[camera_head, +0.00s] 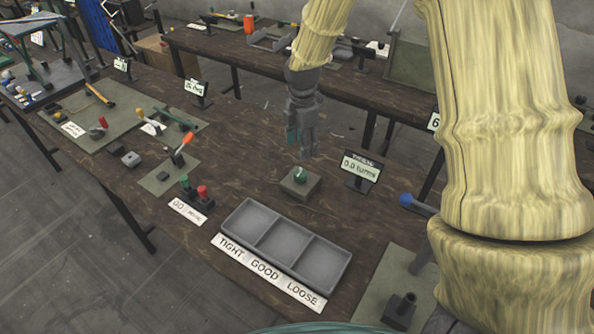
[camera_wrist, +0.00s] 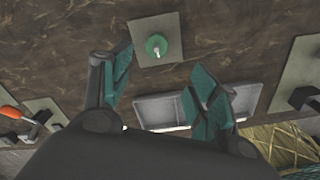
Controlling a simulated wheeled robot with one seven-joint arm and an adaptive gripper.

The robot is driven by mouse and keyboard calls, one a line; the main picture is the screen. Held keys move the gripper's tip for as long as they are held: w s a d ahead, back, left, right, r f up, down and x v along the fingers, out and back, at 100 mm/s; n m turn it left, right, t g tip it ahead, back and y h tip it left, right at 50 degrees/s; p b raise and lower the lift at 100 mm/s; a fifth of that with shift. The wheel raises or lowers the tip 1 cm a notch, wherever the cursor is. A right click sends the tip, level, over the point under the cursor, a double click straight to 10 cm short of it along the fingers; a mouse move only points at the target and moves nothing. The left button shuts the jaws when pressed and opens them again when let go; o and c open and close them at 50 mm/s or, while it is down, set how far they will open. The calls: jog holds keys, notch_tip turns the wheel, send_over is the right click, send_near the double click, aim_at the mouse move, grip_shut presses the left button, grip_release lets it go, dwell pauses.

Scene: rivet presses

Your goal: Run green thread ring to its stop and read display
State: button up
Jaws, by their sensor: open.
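The green thread ring (camera_head: 300,174) sits on a small square grey-green block (camera_head: 301,187) on the dark wooden bench. It also shows in the wrist view (camera_wrist: 156,46) as a green disc with a pale pin at its middle. My gripper (camera_head: 304,150) is above the bench behind the ring, apart from it. In the wrist view its teal-padded fingers (camera_wrist: 160,92) are spread and empty, with the ring beyond them. The display (camera_head: 361,169) stands just right of the block; its dark text looks like "0.0" with a unit, too small to read surely.
A grey three-part tray (camera_head: 282,247) labelled TIGHT, GOOD, LOOSE lies in front of the block. Green and red buttons (camera_head: 203,192) and an orange-handled lever (camera_head: 185,145) stand left. A blue-knobbed lever (camera_head: 409,200) stands right.

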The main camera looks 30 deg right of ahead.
jog(key=w+f, duration=0.1)
jog(key=f, duration=0.1)
jog(key=p, duration=0.1)
send_over(301, 173)
notch_tip(301, 173, down, 4)
jog(key=shift+w+f, duration=0.1)
jog(key=shift+f, duration=0.4)
jog(key=shift+f+p, duration=0.9)
jog(key=shift+f, duration=1.5)
jog(key=c, duration=1)
